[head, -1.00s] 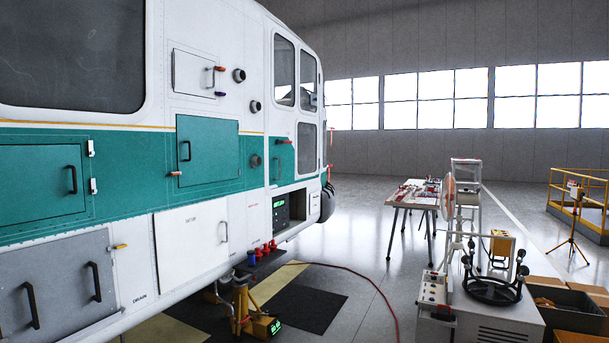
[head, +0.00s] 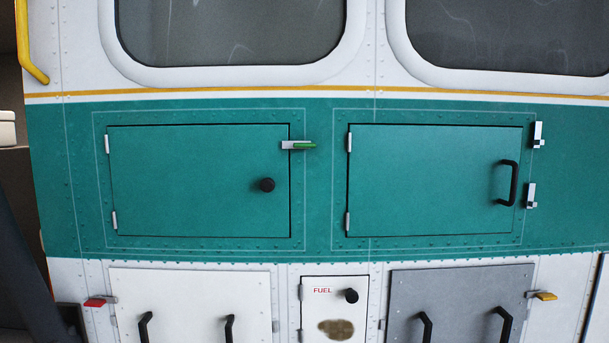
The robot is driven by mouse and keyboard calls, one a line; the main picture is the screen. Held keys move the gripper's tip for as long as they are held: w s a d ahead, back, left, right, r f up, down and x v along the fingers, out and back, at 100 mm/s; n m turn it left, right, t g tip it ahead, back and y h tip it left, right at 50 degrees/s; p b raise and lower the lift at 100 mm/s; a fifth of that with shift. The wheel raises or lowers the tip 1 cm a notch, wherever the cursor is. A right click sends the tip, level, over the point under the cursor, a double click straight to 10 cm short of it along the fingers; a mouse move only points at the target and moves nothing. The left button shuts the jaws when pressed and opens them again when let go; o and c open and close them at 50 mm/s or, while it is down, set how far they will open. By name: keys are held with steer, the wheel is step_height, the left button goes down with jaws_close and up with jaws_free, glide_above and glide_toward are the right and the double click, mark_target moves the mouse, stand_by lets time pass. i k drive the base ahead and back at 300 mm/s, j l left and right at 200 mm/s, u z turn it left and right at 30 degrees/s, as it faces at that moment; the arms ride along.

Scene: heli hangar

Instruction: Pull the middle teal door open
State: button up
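Two teal doors show in the head view, both closed flush in the teal band. The right one, apparently the middle teal door (head: 430,180), has a black vertical bar handle (head: 508,183) near its right edge and hinges on its left edge. The left teal door (head: 190,185) has a round black knob (head: 267,185) and a green-tipped latch (head: 298,145). My gripper is out of view.
Below are a white panel (head: 190,295) with two black handles, a small FUEL door (head: 320,300) with a knob, and a grey panel (head: 455,285) with two handles. Windows lie above. A yellow rail (head: 28,45) is at upper left. Nothing stands before the doors.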

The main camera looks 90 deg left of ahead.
mark_target(403, 180)
steer(key=u, duration=1.6)
